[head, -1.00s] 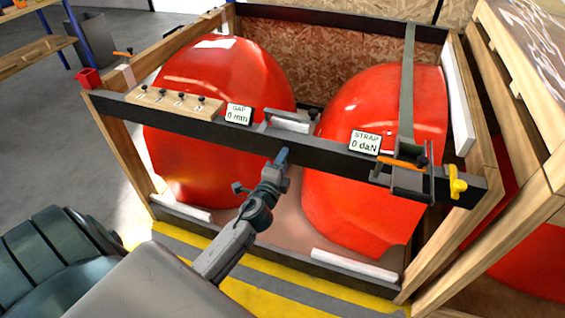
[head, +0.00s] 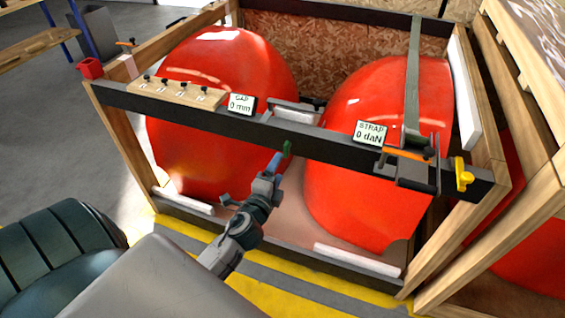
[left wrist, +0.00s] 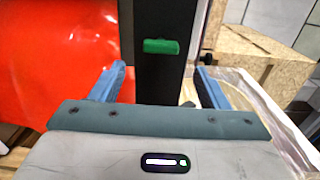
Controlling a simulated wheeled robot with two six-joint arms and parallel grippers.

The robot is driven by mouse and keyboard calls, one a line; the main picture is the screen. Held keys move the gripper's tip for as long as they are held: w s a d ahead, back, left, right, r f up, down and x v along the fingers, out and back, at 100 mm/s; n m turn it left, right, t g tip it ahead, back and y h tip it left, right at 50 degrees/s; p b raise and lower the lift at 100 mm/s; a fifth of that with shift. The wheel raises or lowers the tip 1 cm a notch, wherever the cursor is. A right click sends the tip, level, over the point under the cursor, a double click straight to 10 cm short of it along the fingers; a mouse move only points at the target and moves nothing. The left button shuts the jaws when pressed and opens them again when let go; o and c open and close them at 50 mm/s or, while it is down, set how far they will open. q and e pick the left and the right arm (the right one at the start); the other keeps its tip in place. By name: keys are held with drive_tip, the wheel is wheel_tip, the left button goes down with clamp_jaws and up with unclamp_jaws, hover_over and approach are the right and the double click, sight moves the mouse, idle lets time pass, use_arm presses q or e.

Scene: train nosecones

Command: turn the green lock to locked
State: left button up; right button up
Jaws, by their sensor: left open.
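The green lock (head: 287,148) is a small green handle on the front face of the dark crossbar (head: 330,142), between the two red nosecones. In the left wrist view the green lock (left wrist: 161,46) lies across the dark bar, its long side across the picture. My left gripper (head: 277,162) is just in front of the lock in the head view. In the left wrist view its blue fingers (left wrist: 162,80) are wide apart, one on each side of the bar and short of the lock. Nothing is between them in their grip. My right gripper is not in view.
Red nosecones (head: 220,90) and (head: 365,200) stand in a wooden crate behind the bar. The bar carries a gap display (head: 241,104), a strap display (head: 370,132), an orange-handled ratchet (head: 405,153) and a yellow knob (head: 463,176). A pegged wooden block (head: 178,92) sits at left.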

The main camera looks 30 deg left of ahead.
use_arm(q)
drive_tip(key=shift+b+v, duration=0.3)
drive_tip(key=shift+v, duration=1.4)
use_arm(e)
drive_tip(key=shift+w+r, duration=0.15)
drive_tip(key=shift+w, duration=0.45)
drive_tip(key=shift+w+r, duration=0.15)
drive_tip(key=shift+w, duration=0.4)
use_arm(q)
drive_tip(key=s+a+f+n+g, duration=0.1)
drive_tip(key=s+f+n+g, duration=0.15)
drive_tip(key=f, duration=0.95)
drive_tip(key=s+f+n+g+h, duration=0.1)
drive_tip(key=s+f+n+g, duration=0.15)
drive_tip(key=f, duration=0.95)
drive_tip(key=s+a+f+n+g, duration=0.15)
drive_tip(key=s+f+g, duration=0.25)
drive_tip(key=f, duration=0.7)
drive_tip(key=s+d+f+n+g+h, duration=0.1)
drive_tip(key=s+d+f+n+g, duration=0.1)
drive_tip(key=s+f, duration=0.9)
drive_tip(key=s+d+f+n+g+h, duration=0.1)
drive_tip(key=s+f+n+g, duration=0.4)
drive_tip(key=s+f, duration=0.5)
drive_tip(key=s+d+n, duration=0.1)
drive_tip(key=s, duration=0.4)
drive_tip(key=shift+s+d+f, duration=0.35)
drive_tip(key=shift+f, duration=0.05)
drive_tip(key=shift+n, duration=0.25)
